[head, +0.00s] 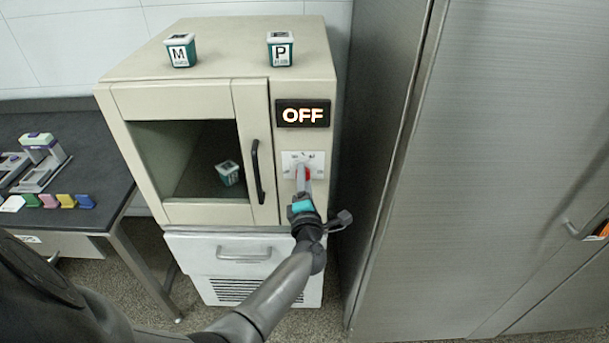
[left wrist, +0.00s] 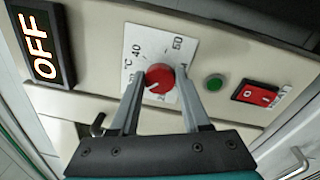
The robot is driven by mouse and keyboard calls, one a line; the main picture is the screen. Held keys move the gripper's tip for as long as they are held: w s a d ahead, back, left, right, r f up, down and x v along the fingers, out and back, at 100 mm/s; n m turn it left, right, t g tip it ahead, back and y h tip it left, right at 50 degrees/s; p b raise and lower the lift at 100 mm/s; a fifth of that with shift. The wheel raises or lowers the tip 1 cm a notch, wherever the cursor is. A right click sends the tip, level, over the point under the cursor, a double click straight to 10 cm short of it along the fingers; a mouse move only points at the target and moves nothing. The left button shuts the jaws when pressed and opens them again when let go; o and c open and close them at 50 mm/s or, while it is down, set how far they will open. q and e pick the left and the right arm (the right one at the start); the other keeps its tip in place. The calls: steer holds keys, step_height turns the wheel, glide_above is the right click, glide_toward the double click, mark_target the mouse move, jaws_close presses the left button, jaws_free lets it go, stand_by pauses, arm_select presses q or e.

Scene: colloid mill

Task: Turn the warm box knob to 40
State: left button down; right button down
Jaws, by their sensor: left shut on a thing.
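The warm box (head: 219,208) is a cream cabinet with a dark window and a black display (head: 302,114) reading OFF. Its red knob (left wrist: 160,78) sits on a white dial plate (left wrist: 147,42) marked °C, with 40 and a higher number legible. A white line on the knob points toward the lower left in the left wrist view. My left gripper (left wrist: 158,85) is shut on the knob, one finger on each side. In the head view the gripper (head: 303,180) covers most of the knob and the lower dial plate. My right gripper is out of view.
A green button (left wrist: 214,82) and a red switch (left wrist: 256,93) are beside the dial. A black door handle (head: 257,172) is left of my gripper. A metal cabinet (head: 500,170) fills the right.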

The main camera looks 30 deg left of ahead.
arm_select(q)
steer(key=shift+s+a+f+m+t+h+p, duration=0.15)
steer(key=shift+m+p, duration=0.6)
steer(key=shift+m, duration=1.85)
steer(key=shift+w+d+m+t+h+p, duration=0.15)
steer(key=shift+m+p, duration=0.55)
steer(key=shift+m, duration=1.9)
steer(key=shift+s+a+f+m+t+h+p, duration=0.15)
steer(key=shift+m+p, duration=0.6)
steer(key=shift+m, duration=1.85)
steer(key=shift+c, duration=1.8)
jaws_free()
steer(key=shift+r, duration=0.1)
